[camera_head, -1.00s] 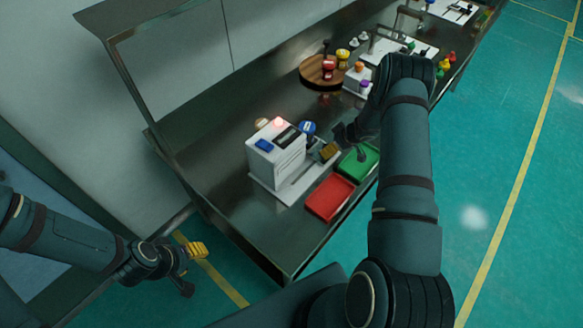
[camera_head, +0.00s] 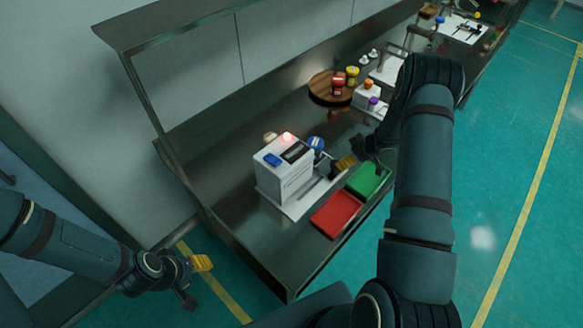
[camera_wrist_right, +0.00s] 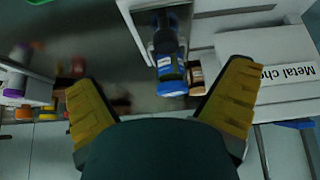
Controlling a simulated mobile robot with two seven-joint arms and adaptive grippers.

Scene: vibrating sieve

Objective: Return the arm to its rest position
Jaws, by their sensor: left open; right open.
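My right gripper (camera_head: 357,160) is open and empty above the bench, close to the right side of the white sieve machine (camera_head: 284,170). In the right wrist view its two yellow fingers (camera_wrist_right: 162,105) stand wide apart, with nothing between them held. A blue-capped object (camera_wrist_right: 170,68) shows beyond the fingers, beside the machine; it also shows in the head view (camera_head: 316,143). My left gripper (camera_head: 194,277) is open and empty at the lower left, off the bench and over the floor.
A red tray (camera_head: 336,214) and a green tray (camera_head: 368,180) lie on the steel bench (camera_head: 235,205) near its front edge. A round wooden stand (camera_head: 323,88) with small jars is further back. The green floor (camera_head: 500,200) at right is clear.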

